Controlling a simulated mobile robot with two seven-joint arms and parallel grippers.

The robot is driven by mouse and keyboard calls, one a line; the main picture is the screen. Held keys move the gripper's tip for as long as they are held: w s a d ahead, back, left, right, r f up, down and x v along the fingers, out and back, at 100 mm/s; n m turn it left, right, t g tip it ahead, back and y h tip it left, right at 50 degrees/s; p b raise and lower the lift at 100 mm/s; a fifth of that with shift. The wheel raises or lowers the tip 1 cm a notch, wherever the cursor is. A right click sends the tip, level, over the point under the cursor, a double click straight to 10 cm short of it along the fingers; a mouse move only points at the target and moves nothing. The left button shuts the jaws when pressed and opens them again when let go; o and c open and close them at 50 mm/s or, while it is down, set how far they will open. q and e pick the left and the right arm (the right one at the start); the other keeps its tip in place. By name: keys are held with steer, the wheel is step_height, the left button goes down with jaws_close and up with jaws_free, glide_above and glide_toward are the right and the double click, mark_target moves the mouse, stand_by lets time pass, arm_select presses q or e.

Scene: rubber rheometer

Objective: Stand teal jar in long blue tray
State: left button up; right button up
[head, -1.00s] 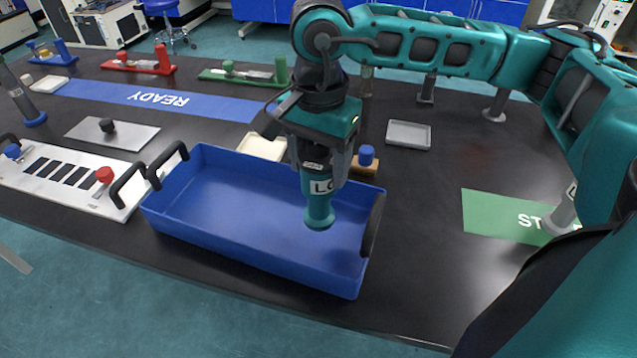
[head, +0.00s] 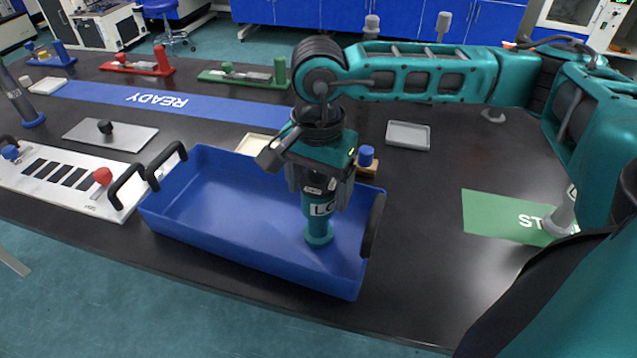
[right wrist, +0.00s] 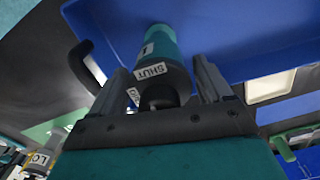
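The teal jar (head: 319,228) is upright inside the long blue tray (head: 250,268), toward its right end. It carries white labels; one reads SHUT in the right wrist view, where the jar (right wrist: 165,45) shows with a black knob on top. My right gripper (head: 322,188) points down from above, with one grey finger on each side of the jar. My left gripper is not in view.
Left of the tray is a white panel (head: 78,158) with red and blue knobs. A blue-capped block (head: 366,157) and a cream tray (head: 252,144) sit behind it. A grey dish (head: 408,135) and green mat (head: 495,217) lie right. Tall grey-topped posts stand behind my arm.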

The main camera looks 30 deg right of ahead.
steer(key=shift+o, duration=0.8)
steer(key=shift+r, duration=0.1)
steer(key=shift+r+p, duration=0.2)
steer(key=shift+p, duration=0.1)
step_height(320, 180, up, 12)
steer(key=shift+f, duration=0.1)
